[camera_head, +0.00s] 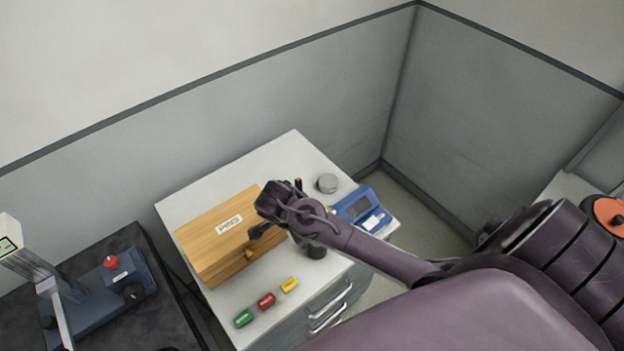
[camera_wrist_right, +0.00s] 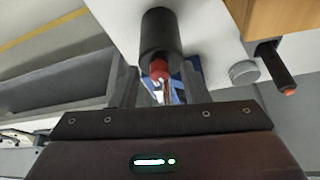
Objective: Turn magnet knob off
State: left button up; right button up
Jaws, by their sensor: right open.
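A blue base unit (camera_head: 110,285) on the dark slab at the left carries a red knob (camera_head: 112,262) and a black knob (camera_head: 134,292). I cannot tell which knob is the magnet knob. My right gripper (camera_head: 262,222) is above the wooden box on the white cabinet, well to the right of the blue unit. In the right wrist view its fingers (camera_wrist_right: 158,88) are apart. A dark cylinder (camera_wrist_right: 160,35) with a red tip shows between or beyond them; I cannot tell whether they touch it. My left gripper is not in view.
The white cabinet (camera_head: 190,200) holds the wooden box (camera_head: 215,250), a round grey weight (camera_head: 327,183), a blue device (camera_head: 365,210), a black cylinder (camera_head: 316,250), and green (camera_head: 243,319), red (camera_head: 266,301) and yellow (camera_head: 289,285) pieces. A grey post (camera_head: 45,280) stands beside the blue unit.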

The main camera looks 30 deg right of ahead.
jog(key=shift+s, duration=0.1)
jog(key=c, duration=0.4)
jog(key=shift+c, duration=2.4)
grip_shut()
jog(key=shift+d+n, duration=0.1)
jog(key=shift+n, duration=0.4)
jog(key=n, duration=0.1)
jog(key=n+t, duration=0.1)
jog(key=n, duration=0.1)
jog(key=n+t, duration=0.1)
jog(key=shift+s+n, duration=0.25)
jog(key=shift+n, duration=0.05)
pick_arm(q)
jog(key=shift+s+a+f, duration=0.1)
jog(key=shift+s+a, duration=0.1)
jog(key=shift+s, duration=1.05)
pick_arm(e)
jog(key=n+t, duration=0.1)
jog(key=n, duration=0.1)
jog(key=n+y, duration=0.1)
jog(key=n, duration=0.1)
jog(key=shift+s+d+n+t, duration=0.1)
jog(key=shift+s+n+t, duration=0.05)
jog(key=shift+n+t, duration=0.25)
